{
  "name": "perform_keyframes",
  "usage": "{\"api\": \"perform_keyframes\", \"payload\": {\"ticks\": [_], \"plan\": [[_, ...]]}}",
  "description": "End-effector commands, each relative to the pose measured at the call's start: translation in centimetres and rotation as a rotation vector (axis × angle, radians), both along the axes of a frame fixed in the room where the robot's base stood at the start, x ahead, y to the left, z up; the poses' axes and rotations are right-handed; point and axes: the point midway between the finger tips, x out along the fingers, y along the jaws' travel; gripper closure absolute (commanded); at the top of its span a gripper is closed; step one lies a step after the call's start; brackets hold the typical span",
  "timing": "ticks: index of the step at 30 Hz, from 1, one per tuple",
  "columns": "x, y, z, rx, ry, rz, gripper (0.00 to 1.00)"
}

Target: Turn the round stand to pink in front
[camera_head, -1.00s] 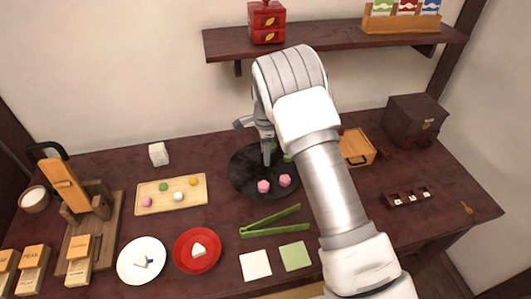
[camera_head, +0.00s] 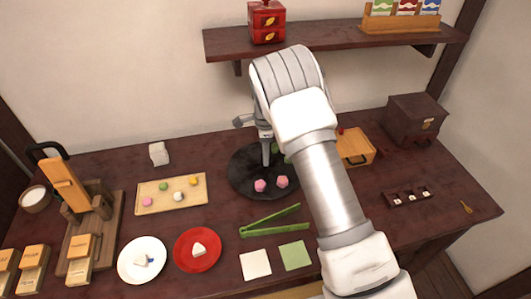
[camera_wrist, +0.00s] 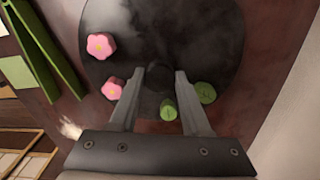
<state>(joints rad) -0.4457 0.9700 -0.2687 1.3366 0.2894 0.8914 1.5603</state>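The round stand (camera_head: 240,180) is a dark flat disc on the table, with a dark centre knob (camera_wrist: 158,78) seen in the wrist view. Two pink flower-shaped sweets (camera_head: 260,185) (camera_head: 282,182) sit on its front part, toward the head camera, slightly right of its middle. Two green sweets (camera_wrist: 204,92) (camera_wrist: 169,110) sit on it too; in the head view they are mostly hidden behind my arm. My gripper (camera_head: 266,158) points down at the stand's centre, its fingers on both sides of the knob and apparently touching it.
Green tongs (camera_head: 272,222) lie in front of the stand. A wooden box (camera_head: 354,147) stands at right behind my arm. A shelf (camera_head: 340,37) hangs above.

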Motion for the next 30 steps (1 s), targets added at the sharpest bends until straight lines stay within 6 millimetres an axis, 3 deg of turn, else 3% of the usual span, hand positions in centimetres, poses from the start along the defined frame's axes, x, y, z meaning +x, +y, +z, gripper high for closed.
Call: {"api": "perform_keyframes", "payload": {"ticks": [1, 4, 5, 13, 17, 20, 30], "plan": [[0.0, 0.0, 0.0, 0.0, -0.001, 0.001, 0.43], [0.0, 0.0, 0.0, 0.0, -0.001, 0.001, 0.25], [0.0, 0.0, 0.0, 0.0, -0.001, 0.001, 0.23], [0.0, 0.0, 0.1, 0.0, 0.0, 0.001, 0.23], [0.1, 0.0, 1.1, 0.001, -0.003, 0.001, 0.23], [0.1, 0.1, 2.7, 0.001, -0.004, 0.001, 0.23], [0.3, 0.0, 11.1, 0.002, -0.006, 0.001, 0.23]]}}
